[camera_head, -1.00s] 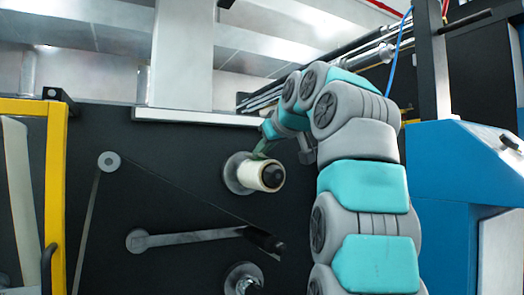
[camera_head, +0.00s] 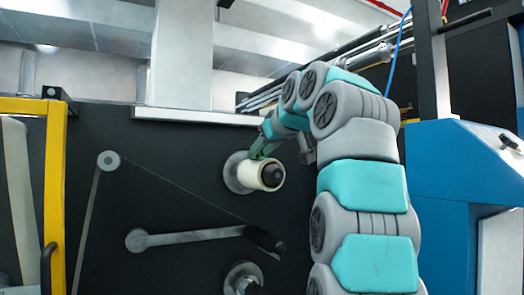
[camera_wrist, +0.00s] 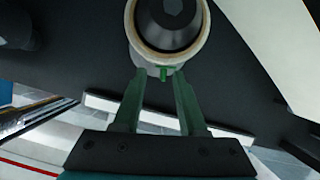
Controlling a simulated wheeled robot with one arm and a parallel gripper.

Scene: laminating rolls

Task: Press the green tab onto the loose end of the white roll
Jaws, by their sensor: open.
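The white roll (camera_head: 258,175) sits on a black-centred spindle on the dark machine panel. In the wrist view the roll (camera_wrist: 150,58) is at the top, its pale rim around the dark core. In the head view my gripper (camera_head: 262,150) is at the roll's upper side. I cannot make out the loose end.
A grey lever arm (camera_head: 190,238) and another spindle (camera_head: 243,279) are below the roll. A small roller (camera_head: 108,161) with a thin web line is to the left. A yellow frame (camera_head: 56,190) stands at far left, a blue cabinet (camera_head: 455,165) at right.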

